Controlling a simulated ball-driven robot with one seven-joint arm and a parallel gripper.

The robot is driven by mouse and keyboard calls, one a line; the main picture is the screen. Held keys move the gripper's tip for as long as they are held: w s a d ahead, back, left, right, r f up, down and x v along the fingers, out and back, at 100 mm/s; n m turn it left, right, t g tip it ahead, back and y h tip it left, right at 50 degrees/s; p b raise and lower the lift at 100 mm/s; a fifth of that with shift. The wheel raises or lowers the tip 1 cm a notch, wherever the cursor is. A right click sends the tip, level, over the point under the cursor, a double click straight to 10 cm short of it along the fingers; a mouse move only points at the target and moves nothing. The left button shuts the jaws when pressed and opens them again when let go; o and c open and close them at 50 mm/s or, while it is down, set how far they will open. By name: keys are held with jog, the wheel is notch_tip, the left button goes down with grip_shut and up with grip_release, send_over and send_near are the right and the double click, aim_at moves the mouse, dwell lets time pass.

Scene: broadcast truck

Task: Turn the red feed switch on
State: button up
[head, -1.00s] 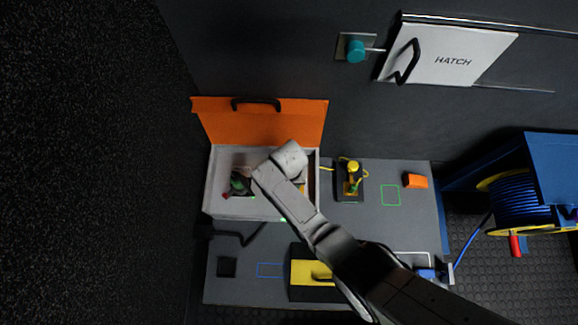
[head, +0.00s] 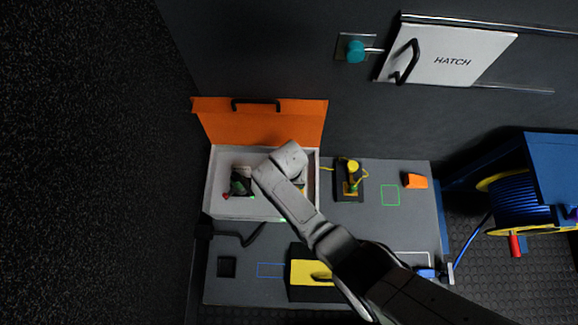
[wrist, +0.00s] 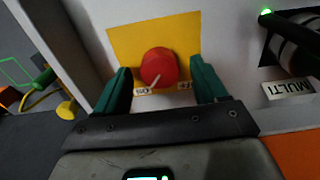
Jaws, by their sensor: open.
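The red feed switch (wrist: 159,66) is a round red knob with a pale pointer line, on a yellow plate (wrist: 124,40) in a white case. The pointer slants down and left, toward the left of two small labels; the right label is partly covered. My gripper (wrist: 160,72) is open, with a green finger on each side of the knob. I cannot tell whether either finger touches it.
An orange lid (head: 260,122) stands open behind the case. A yellow-capped device (head: 352,180), an orange block (head: 415,181) and a yellow-topped box (head: 303,271) are on the grey bench.

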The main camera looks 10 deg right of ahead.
notch_tip(320, 180, up, 11)
jog(key=p, duration=0.5)
jog(key=shift+f, duration=0.1)
dwell(0.5)
jog(key=s+d+r+n+t, duration=0.1)
jog(key=s+d+r, duration=0.8)
jog(key=s+d, duration=0.2)
jog(key=s+d+r+n, duration=0.1)
jog(key=s+d+r, duration=0.7)
jog(key=s+d, duration=0.3)
notch_tip(320, 180, up, 18)
jog(key=w+p, duration=0.1)
jog(key=p, duration=1.7)
jog(key=shift+w+d+f, duration=0.15)
jog(key=shift+d, duration=0.2)
